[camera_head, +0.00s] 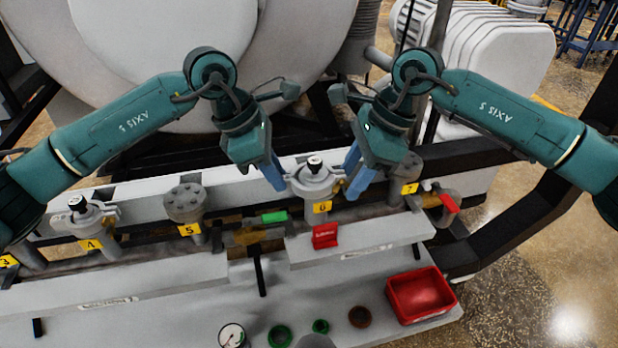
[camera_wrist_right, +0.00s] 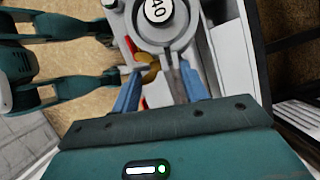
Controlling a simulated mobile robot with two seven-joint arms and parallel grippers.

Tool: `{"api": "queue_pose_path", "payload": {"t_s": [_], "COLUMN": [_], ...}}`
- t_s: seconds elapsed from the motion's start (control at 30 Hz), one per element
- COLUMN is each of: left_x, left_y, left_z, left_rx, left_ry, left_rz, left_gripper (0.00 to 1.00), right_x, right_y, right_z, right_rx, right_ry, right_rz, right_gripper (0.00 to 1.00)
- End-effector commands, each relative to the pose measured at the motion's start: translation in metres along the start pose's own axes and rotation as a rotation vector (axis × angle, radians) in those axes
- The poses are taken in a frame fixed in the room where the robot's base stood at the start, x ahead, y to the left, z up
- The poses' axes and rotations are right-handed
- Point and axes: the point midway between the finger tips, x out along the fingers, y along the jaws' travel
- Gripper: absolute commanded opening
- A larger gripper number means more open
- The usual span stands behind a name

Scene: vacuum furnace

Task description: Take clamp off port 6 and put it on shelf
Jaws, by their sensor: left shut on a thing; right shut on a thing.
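In the right wrist view, the right gripper's blue fingers (camera_wrist_right: 162,90) close in at the clamp's near end (camera_wrist_right: 176,62), beside a brass nut (camera_wrist_right: 149,66). Exact finger contact is partly hidden.
Port 5 (camera_head: 184,204) and port 4 (camera_head: 80,212) stand to the left. A red-handled valve (camera_head: 447,203) is at the right. The grey shelf (camera_head: 290,312) in front carries a red bin (camera_head: 420,295), several rings and a gauge (camera_head: 232,336). Its left part is mostly clear.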

Motion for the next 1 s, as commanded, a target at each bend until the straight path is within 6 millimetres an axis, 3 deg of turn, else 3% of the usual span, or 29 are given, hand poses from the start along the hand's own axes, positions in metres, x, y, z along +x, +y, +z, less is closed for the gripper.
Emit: {"api": "queue_pose_path", "payload": {"t_s": [0.27, 0.73, 1.0], "left_x": [-0.004, -0.045, -0.046], "left_y": [0.000, -0.001, -0.001], "left_z": [0.002, 0.018, 0.019], "left_rx": [0.000, 0.000, 0.000], "left_ry": [-0.001, 0.000, 0.000], "left_rz": [0.001, 0.001, 0.001], "left_gripper": [0.00, 0.00, 0.00], "right_x": [-0.004, -0.045, -0.046], "right_y": [0.000, 0.001, 0.001], "right_z": [0.002, 0.018, 0.019], "right_rx": [-0.001, -0.001, -0.001], "right_ry": [0.000, 0.000, 0.000], "right_rz": [-0.001, 0.000, 0.000], "right_gripper": [0.19, 0.19, 0.19]}}
